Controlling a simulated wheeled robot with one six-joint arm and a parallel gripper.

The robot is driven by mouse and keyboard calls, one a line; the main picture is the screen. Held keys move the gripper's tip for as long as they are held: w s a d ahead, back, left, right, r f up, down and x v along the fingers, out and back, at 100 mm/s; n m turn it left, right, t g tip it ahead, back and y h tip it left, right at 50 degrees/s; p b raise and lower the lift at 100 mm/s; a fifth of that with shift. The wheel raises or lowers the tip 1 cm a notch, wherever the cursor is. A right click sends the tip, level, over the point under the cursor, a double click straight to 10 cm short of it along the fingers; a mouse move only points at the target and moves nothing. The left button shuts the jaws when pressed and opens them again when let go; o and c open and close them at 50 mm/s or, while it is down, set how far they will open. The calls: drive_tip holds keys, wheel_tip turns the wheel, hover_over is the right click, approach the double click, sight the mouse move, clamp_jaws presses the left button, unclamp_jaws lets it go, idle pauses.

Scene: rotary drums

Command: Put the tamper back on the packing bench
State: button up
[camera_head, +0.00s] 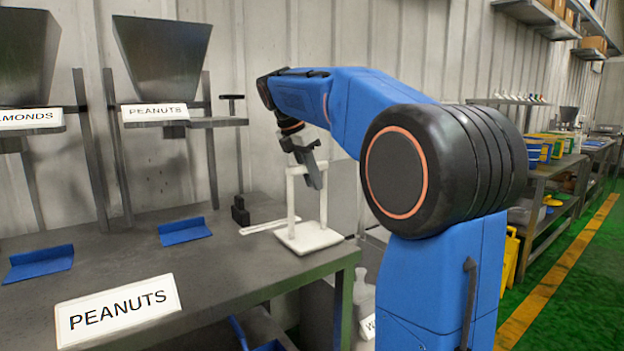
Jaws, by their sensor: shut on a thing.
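The white tamper (308,238) has a flat square base, two upright posts and a bar across the top. My gripper (311,172) is shut on its top bar from above, and the tamper is upright. Its base is at the right end of the grey bench (225,262), close to the edge. I cannot tell whether the base rests on the bench top or hangs just above it. The gripper hides part of the bar.
A white flat stick (262,227) lies just left of the tamper, with a small black object (240,210) behind it. Metal hoppers (162,60) stand behind. The middle bench top is clear.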

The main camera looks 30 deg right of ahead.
drive_tip(key=o, duration=0.9)
drive_tip(key=shift+f, duration=0.1)
drive_tip(key=shift+o, duration=0.2)
drive_tip(key=v, duration=1)
drive_tip(key=shift+a+r, duration=0.1)
drive_tip(key=shift+r, duration=0.2)
drive_tip(key=shift+v, duration=0.8)
